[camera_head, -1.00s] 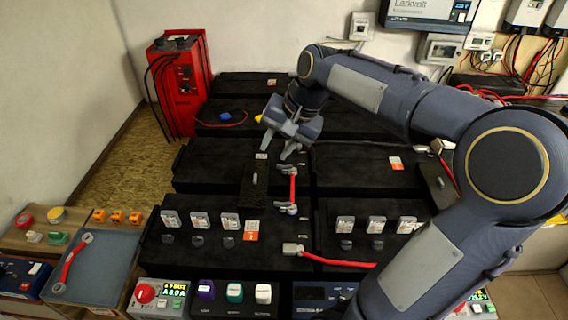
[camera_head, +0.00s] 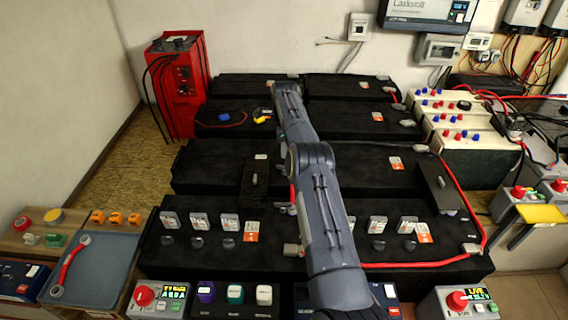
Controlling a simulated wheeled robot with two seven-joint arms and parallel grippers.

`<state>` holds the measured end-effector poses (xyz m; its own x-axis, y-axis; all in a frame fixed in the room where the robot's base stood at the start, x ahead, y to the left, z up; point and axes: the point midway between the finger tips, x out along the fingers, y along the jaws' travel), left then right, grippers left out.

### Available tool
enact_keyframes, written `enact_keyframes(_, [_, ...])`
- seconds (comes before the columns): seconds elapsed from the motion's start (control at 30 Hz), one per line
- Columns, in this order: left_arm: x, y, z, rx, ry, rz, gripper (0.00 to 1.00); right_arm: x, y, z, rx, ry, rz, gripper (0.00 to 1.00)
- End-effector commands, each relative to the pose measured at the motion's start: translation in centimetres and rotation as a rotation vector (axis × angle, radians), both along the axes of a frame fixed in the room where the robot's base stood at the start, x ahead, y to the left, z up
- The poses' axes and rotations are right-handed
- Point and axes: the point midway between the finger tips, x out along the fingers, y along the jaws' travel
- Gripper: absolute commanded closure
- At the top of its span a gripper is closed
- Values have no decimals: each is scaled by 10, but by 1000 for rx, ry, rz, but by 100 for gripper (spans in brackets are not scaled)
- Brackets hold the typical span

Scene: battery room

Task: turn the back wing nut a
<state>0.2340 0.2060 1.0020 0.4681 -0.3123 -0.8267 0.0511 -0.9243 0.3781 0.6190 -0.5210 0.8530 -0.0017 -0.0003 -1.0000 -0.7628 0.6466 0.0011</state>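My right arm reaches up the middle of the view to the back batteries. Its gripper (camera_head: 279,92) is at the far end of the arm, over the back rows; its fingers are hidden or too small to make out. I cannot tell whether it touches anything. A small yellow piece (camera_head: 262,120) lies just left of the arm on the second row from the back. Small grey terminal fittings show on the back batteries, one (camera_head: 293,75) close to the gripper and another (camera_head: 382,77) to the right. I cannot tell which is back wing nut a. My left gripper is out of view.
Black batteries (camera_head: 215,155) fill the middle in rows. A red cable (camera_head: 430,264) runs along the front right. A red charger (camera_head: 178,85) stands at back left, a cream-topped unit (camera_head: 460,115) at right.

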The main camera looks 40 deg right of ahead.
Motion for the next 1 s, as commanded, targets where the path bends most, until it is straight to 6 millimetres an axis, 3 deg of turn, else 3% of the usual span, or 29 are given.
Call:
enact_keyframes(0.43, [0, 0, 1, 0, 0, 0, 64, 0, 0, -64, 1, 0, 2, 67])
enact_keyframes(0.83, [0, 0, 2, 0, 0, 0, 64, 0, 0, -74, 0, -1, 3, 67])
enact_keyframes(1.0, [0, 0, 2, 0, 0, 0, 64, 0, 0, -74, 0, -1, 3, 88])
